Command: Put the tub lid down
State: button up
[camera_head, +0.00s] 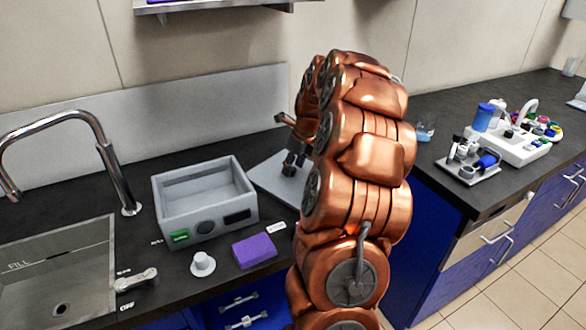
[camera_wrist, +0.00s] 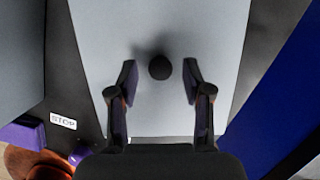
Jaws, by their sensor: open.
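The tub lid (camera_head: 264,177) is a flat light grey plate lying on the dark counter just right of the tub. My arm hides its right part. In the wrist view the lid (camera_wrist: 115,35) fills the middle, with a round black knob (camera_wrist: 160,67) on it. My gripper (camera_wrist: 160,82) is open, one finger on each side of the knob, with a visible gap on both sides. In the head view my gripper (camera_head: 292,160) is low over the lid, partly hidden by my arm. The grey tub (camera_head: 183,215) stands open and looks empty.
A purple block (camera_head: 254,250), a white knobbed piece (camera_head: 203,264) and a STOP label (camera_head: 277,228) lie in front of the tub. A sink (camera_head: 60,270) with a tap (camera_head: 115,170) is at left. Lab equipment (camera_head: 515,145) stands on the right counter.

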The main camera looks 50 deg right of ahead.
aim_at(302, 181)
jog(key=b+v, duration=0.1)
jog(key=v, duration=1)
jog(key=a+n, duration=0.4)
jog(key=a, duration=0.2)
jog(key=s+a+f+n+g, duration=0.1)
jog(key=a+n, duration=0.3)
jog(key=a, duration=0.3)
jog(key=s+a+n+y, duration=0.1)
jog(key=a+n, duration=0.3)
jog(key=a, duration=0.3)
jog(key=shift+f+n+g, duration=0.15)
jog(key=shift+n+g, duration=0.15)
jog(key=s+a+f+n+g, duration=0.2)
jog(key=s+a+f+n, duration=0.2)
jog(key=s+a+n, duration=0.9)
jog(key=s+a+f+n, duration=0.2)
jog(key=s+n, duration=0.3)
jog(key=s+a+f+n+g+h, duration=0.1)
jog(key=s+a+f+n, duration=0.1)
jog(key=s, duration=0.4)
jog(key=f+n, duration=0.1)
jog(key=n, duration=0.1)
jog(key=shift+a+n+g, duration=0.3)
jog(key=shift+n, duration=0.1)
jog(key=shift+s, duration=0.1)
